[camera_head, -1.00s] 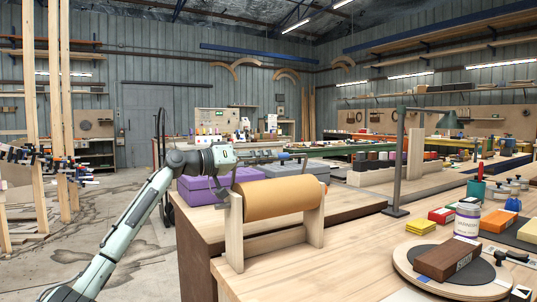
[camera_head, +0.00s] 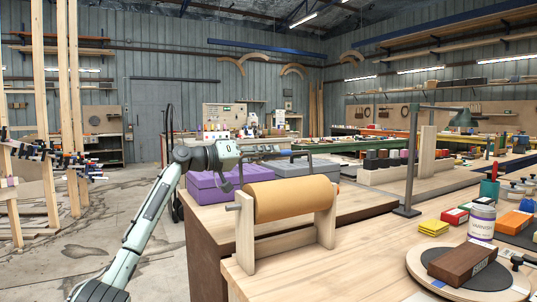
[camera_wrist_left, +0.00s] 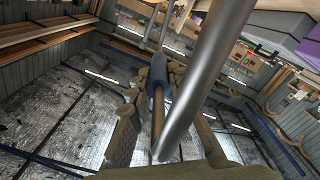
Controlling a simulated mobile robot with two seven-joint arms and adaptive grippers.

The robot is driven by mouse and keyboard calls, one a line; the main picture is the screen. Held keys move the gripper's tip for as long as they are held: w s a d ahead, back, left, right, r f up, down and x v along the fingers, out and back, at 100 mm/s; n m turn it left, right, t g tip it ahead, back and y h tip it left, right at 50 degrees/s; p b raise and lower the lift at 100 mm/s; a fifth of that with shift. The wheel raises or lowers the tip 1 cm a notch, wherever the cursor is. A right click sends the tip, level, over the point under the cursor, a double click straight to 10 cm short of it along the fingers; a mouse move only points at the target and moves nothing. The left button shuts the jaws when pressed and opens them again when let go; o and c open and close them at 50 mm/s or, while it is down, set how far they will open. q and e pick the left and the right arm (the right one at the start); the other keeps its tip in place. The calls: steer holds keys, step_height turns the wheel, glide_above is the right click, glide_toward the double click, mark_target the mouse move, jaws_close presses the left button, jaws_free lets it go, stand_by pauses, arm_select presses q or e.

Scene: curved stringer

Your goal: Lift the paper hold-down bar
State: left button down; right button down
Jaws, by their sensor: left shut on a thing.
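The brown paper roll (camera_head: 292,198) lies in a pale wooden stand (camera_head: 245,235) near the bench's left end. My left gripper (camera_head: 278,154) reaches in from the left, just above and behind the roll. A thick grey metal rod (camera_wrist_left: 205,75) crosses close in front of the fingers. The bar is small and partly hidden in the head view, so its height over the paper is unclear. My right gripper is out of view.
A purple case (camera_head: 205,190) and a grey case (camera_head: 300,167) stand behind the roll. A lamp post (camera_head: 410,165) rises to the right. A varnish can (camera_head: 482,220), a dark block (camera_head: 462,262) and colored boxes occupy the right. Bare bench top lies right of the stand.

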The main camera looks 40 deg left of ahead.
arm_select(q)
steer(key=shift+f, duration=0.3)
steer(key=c, duration=1.4)
jaws_free()
steer(key=shift+a, duration=0.15)
steer(key=shift+r, duration=0.1)
steer(key=v, duration=1.2)
